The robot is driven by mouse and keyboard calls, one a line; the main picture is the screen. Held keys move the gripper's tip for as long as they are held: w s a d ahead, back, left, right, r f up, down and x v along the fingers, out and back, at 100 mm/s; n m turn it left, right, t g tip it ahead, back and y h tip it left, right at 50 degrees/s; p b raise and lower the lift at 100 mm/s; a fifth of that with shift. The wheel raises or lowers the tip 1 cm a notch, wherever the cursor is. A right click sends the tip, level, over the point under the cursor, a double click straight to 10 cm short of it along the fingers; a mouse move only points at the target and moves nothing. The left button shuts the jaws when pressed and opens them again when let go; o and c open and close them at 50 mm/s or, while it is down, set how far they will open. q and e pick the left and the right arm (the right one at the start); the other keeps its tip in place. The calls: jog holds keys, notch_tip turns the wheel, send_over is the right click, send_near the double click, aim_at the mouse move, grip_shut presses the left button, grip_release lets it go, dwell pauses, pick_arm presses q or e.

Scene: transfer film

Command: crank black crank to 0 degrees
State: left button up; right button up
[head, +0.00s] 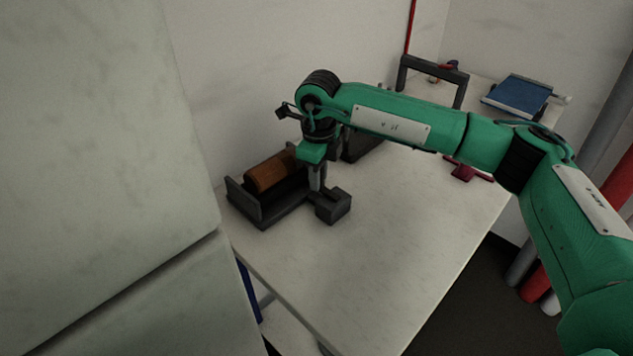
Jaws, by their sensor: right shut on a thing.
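The black crank (334,207) is at the right end of a low dark frame (262,212) that bears a brown roller (266,174). The frame stands on the white table near the wall. My right gripper (316,184) points down at the crank and is shut on it. The fingers and the wrist above hide part of the crank and the roller's right end, so the exact angle of the crank is hard to tell. My left gripper is not in view.
A dark box (362,145) stands just behind my wrist. Farther back are a dark upright frame (432,80), a blue tray (517,95) and a dark red item (468,169). A pale cabinet (100,150) fills the left. The table's front middle (400,235) is clear.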

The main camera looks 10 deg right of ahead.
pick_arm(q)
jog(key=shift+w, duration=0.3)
pick_arm(e)
jog(key=shift+w+d+m, duration=0.1)
jog(key=shift+m, duration=0.2)
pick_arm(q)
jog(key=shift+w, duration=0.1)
pick_arm(e)
jog(key=shift+r, duration=0.1)
jog(key=o, duration=1)
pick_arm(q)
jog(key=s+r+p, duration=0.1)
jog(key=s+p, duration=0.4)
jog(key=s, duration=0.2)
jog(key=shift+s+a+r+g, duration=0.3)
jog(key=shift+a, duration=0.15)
pick_arm(e)
jog(key=shift+r, duration=6.85)
